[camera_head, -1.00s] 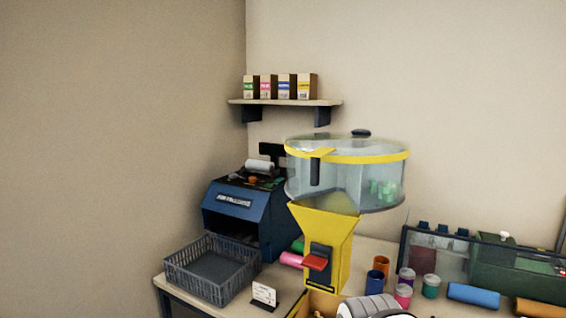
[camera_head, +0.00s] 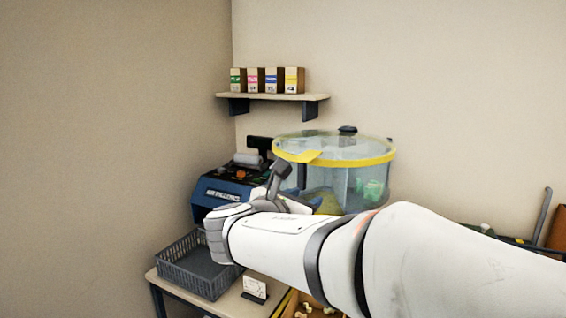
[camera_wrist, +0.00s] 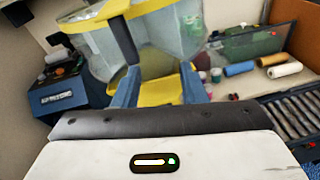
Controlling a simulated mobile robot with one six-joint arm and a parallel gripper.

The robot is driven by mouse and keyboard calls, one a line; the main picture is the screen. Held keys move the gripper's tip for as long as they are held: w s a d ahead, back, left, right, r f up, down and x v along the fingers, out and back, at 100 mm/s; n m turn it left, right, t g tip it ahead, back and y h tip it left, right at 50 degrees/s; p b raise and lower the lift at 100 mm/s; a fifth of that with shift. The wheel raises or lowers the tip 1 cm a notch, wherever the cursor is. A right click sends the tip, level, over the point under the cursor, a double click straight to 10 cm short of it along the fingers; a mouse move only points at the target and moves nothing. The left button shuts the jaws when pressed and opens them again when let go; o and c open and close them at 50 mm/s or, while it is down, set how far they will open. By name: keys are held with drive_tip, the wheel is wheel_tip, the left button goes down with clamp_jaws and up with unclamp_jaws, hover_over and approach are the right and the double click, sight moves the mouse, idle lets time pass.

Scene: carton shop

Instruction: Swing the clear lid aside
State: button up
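The clear round lid (camera_head: 330,143) with a yellow rim covers the transparent drum (camera_head: 345,178) of the dispenser. A yellow tab (camera_head: 298,157) sticks out at its front left; a dark upright bar hangs below. My gripper (camera_head: 281,168) is at the drum's front left, close to the tab. In the wrist view its two blue-grey fingers (camera_wrist: 160,72) are apart, with the yellow hopper (camera_wrist: 158,93) visible behind the gap. The dark bar (camera_wrist: 125,42) and yellow rim (camera_wrist: 150,6) show above the fingers. I cannot tell whether anything touches. Green pieces (camera_head: 372,188) lie inside the drum.
A blue machine (camera_head: 222,192) stands left of the drum, with a grey basket (camera_head: 190,268) in front. A shelf (camera_head: 270,97) with several small boxes hangs behind. In the wrist view, coloured rolls (camera_wrist: 240,68) lie to the right. The space above the lid is clear.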

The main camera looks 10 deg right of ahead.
sight(300, 169)
wheel_tip(300, 169, up, 4)
drive_tip(key=w+a+n+t, duration=0.2)
drive_tip(key=a+n, duration=0.1)
drive_tip(key=p+x, duration=0.1)
drive_tip(key=x, duration=0.6)
drive_tip(key=shift+w+d+f+p, duration=0.1)
drive_tip(key=shift+d+p, duration=0.2)
drive_tip(key=shift+p, duration=0.05)
drive_tip(key=shift+c, duration=0.6)
clamp_jaws()
